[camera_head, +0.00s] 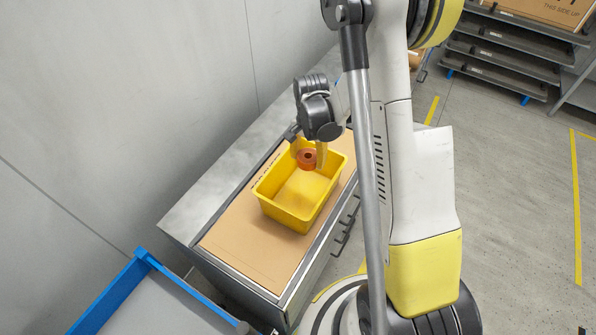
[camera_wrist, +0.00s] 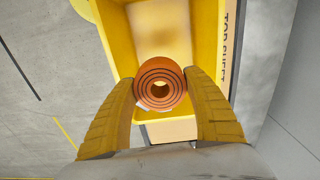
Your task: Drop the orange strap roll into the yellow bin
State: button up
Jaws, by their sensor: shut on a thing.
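The orange strap roll (camera_wrist: 160,84) shows in the wrist view as a wound coil with a hole in its middle. The yellow fingers of my gripper (camera_wrist: 160,95) are shut on its two sides. In the head view the roll (camera_head: 307,158) hangs from my gripper (camera_head: 308,152) over the far end of the yellow bin (camera_head: 289,217). The bin is open-topped, and the part of its floor that I can see is empty. In the wrist view the bin (camera_wrist: 208,30) lies beyond the roll. I cannot tell the roll's exact height over the bin's rim.
The bin stands on a brown mat (camera_head: 240,240) on a grey bench (camera_head: 190,212) against a wall. A blue-edged tray or cart (camera_head: 140,300) is at the lower left. Dark shelves (camera_head: 500,60) with a cardboard box (camera_head: 550,10) stand at the upper right.

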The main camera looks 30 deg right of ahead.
jog(key=shift+w+f, duration=0.1)
jog(key=shift+w, duration=0.05)
jog(key=shift+f, duration=0.2)
jog(key=f, duration=0.1)
jog(key=f+b, duration=0.1)
jog(key=f, duration=0.1)
jog(key=f+b, duration=0.1)
jog(key=f, duration=0.1)
jog(key=shift+s+f, duration=0.1)
jog(key=shift+s, duration=0.15)
jog(key=o, duration=1.3)
notch_tip(320, 180, up, 12)
jog(key=shift+r, duration=0.1)
